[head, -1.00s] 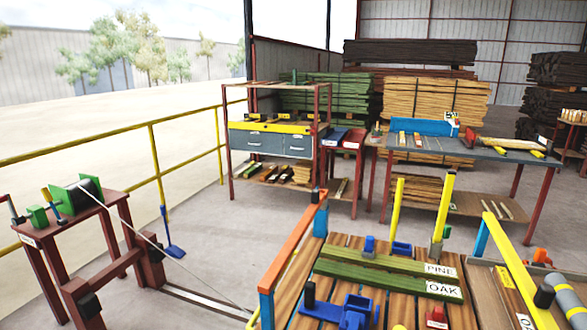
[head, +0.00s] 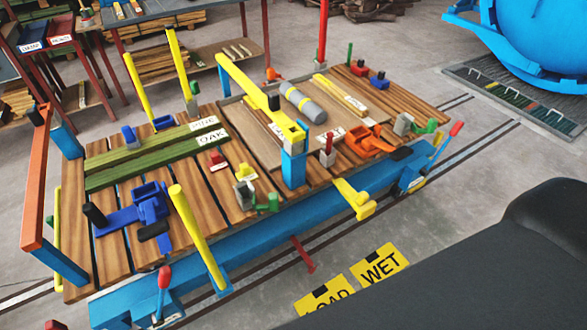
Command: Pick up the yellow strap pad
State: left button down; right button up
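I cannot tell for sure which thing is the yellow strap pad. A yellow angled piece (head: 355,198) sits on the front edge of the blue-framed cart (head: 262,220), overhanging the blue rail. A long yellow bar (head: 243,82) slants over the cart's middle, ending at a yellow block above a blue post (head: 293,168). A grey roll with a yellow band (head: 302,103) lies behind it on a flat board. Neither of my grippers is in view.
Green planks labelled PINE and OAK (head: 150,165) lie on the wooden deck, with a blue clamp (head: 148,208) in front. Yellow posts (head: 195,235) stand at its edges. Floor signs (head: 380,264) lie in front. A blue vessel (head: 535,45) stands at the upper right.

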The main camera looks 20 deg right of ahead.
aim_at(247, 172)
jog(key=z, duration=0.3)
jog(key=i+j+u, duration=0.15)
jog(key=i+j, duration=0.2)
jog(key=i+j+u, duration=0.15)
jog(key=i, duration=0.4)
jog(key=j, duration=0.1)
